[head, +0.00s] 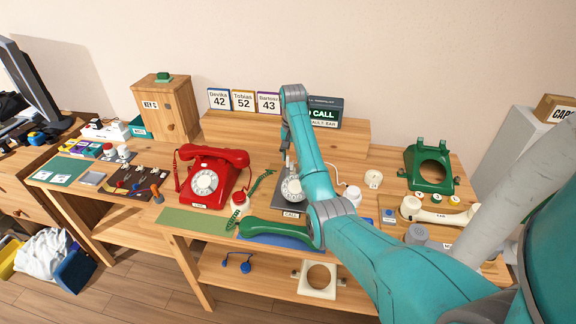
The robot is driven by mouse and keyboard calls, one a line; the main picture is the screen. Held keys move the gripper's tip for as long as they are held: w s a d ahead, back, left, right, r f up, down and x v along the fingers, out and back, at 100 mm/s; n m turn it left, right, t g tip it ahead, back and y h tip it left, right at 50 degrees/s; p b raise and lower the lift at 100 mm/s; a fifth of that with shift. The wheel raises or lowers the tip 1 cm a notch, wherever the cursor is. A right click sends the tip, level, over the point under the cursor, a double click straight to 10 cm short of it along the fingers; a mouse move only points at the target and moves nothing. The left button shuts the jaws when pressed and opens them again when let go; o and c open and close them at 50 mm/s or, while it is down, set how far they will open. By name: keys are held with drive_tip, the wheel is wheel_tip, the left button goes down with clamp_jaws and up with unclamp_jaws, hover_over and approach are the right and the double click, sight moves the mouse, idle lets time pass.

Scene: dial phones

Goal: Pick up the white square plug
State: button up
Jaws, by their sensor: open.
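My gripper (288,166) is at the end of my teal arm, pointing down over a dark phone base with a white dial (292,190) in the middle of the table. It is small and partly behind my arm; I see nothing held in it. A small off-white piece with dark marks (374,179) stands on the table to the right of my gripper. It may be the white square plug, but its shape is too small to be sure. A cord and a white domed part (352,195) are just left of it.
A red dial phone (205,180) stands left of my gripper. A green handset (275,230) lies in front. A green phone shell (430,170) and a cream handset (438,212) are at right. A raised shelf (350,135) with signs runs behind. My arm covers the front middle.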

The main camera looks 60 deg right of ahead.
sight(291, 167)
drive_tip(key=shift+f, duration=1.45)
clamp_jaws()
drive_tip(key=shift+r, duration=0.15)
